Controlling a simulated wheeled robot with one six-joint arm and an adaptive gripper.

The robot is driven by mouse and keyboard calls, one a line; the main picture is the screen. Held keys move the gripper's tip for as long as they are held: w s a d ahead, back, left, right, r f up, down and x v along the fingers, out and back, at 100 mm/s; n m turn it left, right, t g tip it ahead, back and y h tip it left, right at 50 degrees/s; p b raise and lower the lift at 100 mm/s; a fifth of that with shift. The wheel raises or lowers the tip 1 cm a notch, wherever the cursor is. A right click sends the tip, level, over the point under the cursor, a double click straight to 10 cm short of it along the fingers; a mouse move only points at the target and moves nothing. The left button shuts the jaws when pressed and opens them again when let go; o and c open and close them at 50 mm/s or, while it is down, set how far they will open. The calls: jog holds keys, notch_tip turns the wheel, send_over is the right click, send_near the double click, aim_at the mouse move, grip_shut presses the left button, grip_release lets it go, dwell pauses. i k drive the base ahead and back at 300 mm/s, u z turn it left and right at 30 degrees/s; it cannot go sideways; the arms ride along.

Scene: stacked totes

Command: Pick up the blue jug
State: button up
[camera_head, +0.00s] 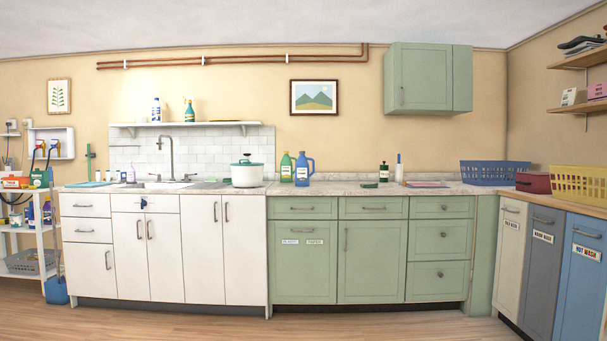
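A blue basket (488,173) sits at the right corner. Wooden floor (330,327) before the cabinets is free.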

aim_at(302, 176)
jog(key=u, duration=0.05)
jog(key=i, duration=0.8)
jog(key=u, duration=0.3)
jog(key=i, duration=1.9)
jog(key=u, duration=0.25)
jog(key=i, duration=1.7)
jog(key=z, duration=0.05)
